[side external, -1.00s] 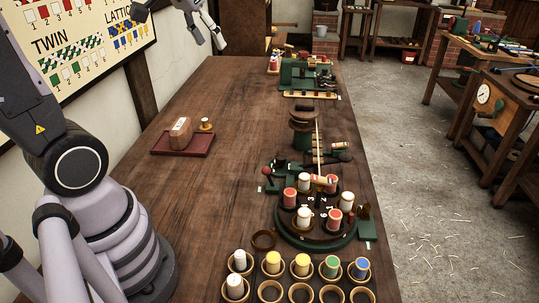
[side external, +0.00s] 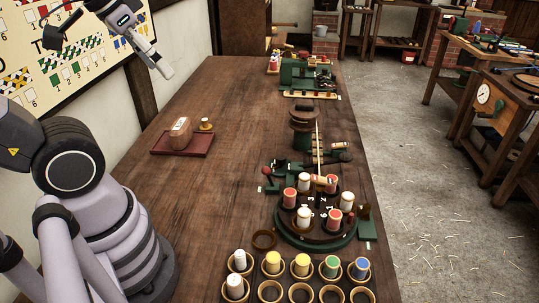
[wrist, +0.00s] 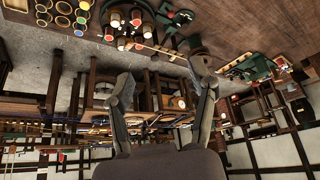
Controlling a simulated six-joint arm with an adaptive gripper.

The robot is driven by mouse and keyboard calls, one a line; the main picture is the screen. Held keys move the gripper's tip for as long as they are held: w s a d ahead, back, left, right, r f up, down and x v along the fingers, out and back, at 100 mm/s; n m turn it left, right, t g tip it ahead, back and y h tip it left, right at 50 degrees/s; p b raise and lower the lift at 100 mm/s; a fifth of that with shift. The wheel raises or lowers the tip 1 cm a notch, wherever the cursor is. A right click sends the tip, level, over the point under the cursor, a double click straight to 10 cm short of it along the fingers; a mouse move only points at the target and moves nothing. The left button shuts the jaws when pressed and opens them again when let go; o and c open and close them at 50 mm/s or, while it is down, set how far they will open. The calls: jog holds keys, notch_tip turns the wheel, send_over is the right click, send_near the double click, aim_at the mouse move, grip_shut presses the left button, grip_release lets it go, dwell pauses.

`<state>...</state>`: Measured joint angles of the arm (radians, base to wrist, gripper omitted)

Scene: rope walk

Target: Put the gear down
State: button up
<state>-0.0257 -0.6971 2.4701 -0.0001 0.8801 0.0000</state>
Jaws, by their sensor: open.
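My gripper (side external: 164,70) is in the air over the far left side of the table, near the wall chart. In the wrist view its two fingers (wrist: 161,76) stand apart with nothing between them. I cannot make out a separate gear in either view. A round dark turntable on a green base (side external: 315,237) carries several red and white spools. It also shows upside down at the top of the wrist view. A dark post-like fixture (side external: 303,125) with a green lower part stands behind it. My gripper is well apart from all of these.
A red-brown tray (side external: 165,151) holds a tan block (side external: 180,132), with a small spool (side external: 206,124) beside it. A rack of spools (side external: 258,283) lies at the near edge. A green machine (side external: 305,74) stands at the far end.

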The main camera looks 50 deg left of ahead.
jog(key=w+a+n+y, duration=0.15)
jog(key=w+a, duration=0.45)
jog(key=w, duration=0.6)
jog(key=n+g+y, duration=0.2)
jog(key=n, duration=0.5)
send_over(205, 120)
jog(key=s+d, duration=0.1)
jog(key=f, duration=3.4)
jog(key=shift+s+d+f, duration=0.1)
jog(key=shift+d+f, duration=0.1)
jog(key=shift+s+x, duration=0.15)
jog(key=shift+x, duration=1.35)
jog(key=shift+s+x, duration=0.15)
jog(key=shift+x, duration=1.4)
jog(key=shift+f, duration=0.1)
jog(key=shift+c, duration=0.2)
grip_shut()
